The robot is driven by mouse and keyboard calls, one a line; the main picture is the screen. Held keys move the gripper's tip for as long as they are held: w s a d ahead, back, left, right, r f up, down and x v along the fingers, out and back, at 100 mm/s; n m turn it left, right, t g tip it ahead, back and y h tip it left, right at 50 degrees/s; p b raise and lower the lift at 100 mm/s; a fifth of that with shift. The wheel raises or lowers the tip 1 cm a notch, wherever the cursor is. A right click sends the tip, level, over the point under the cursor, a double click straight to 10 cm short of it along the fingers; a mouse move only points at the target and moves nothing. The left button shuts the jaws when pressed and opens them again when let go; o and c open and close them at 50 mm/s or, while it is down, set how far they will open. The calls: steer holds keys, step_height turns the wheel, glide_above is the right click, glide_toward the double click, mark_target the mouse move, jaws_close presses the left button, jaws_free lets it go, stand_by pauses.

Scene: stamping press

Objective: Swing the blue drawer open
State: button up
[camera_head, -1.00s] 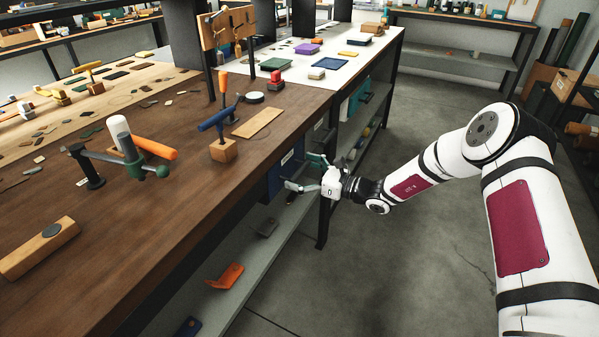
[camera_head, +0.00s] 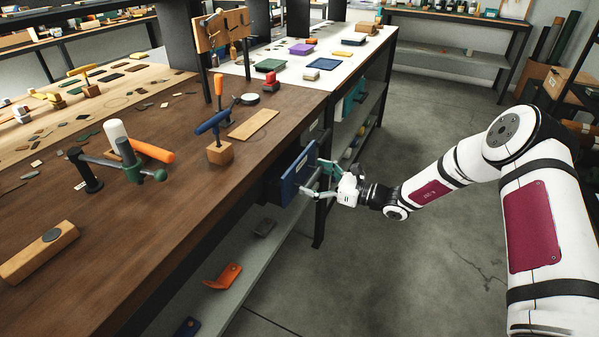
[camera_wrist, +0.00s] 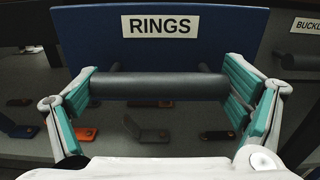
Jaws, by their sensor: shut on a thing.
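The blue drawer (camera_head: 298,174) stands out from under the front edge of the wooden workbench, partly open. In the wrist view its blue front (camera_wrist: 85,40) carries a white "RINGS" label (camera_wrist: 161,26). A dark grey bar handle (camera_wrist: 160,87) runs across below the label. My gripper (camera_head: 321,180) is at the drawer front, with its green-padded fingers at the two ends of the bar. In the wrist view my gripper (camera_wrist: 162,92) is shut on the handle, one finger on each side. The drawer's inside is hidden from both views.
The wooden workbench (camera_head: 130,235) is at left with clamps and tools on top. A lower shelf (camera_head: 262,252) under the drawer holds an orange bracket (camera_head: 224,276) and other small parts. Another labelled drawer (camera_wrist: 297,62) is at right in the wrist view. The floor (camera_head: 390,270) in front is clear.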

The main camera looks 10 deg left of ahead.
steer(key=p+v, duration=0.1)
steer(key=v, duration=1.4)
steer(key=o, duration=1.4)
steer(key=shift+d, duration=0.1)
steer(key=v, duration=1.2)
steer(key=shift+r, duration=0.1)
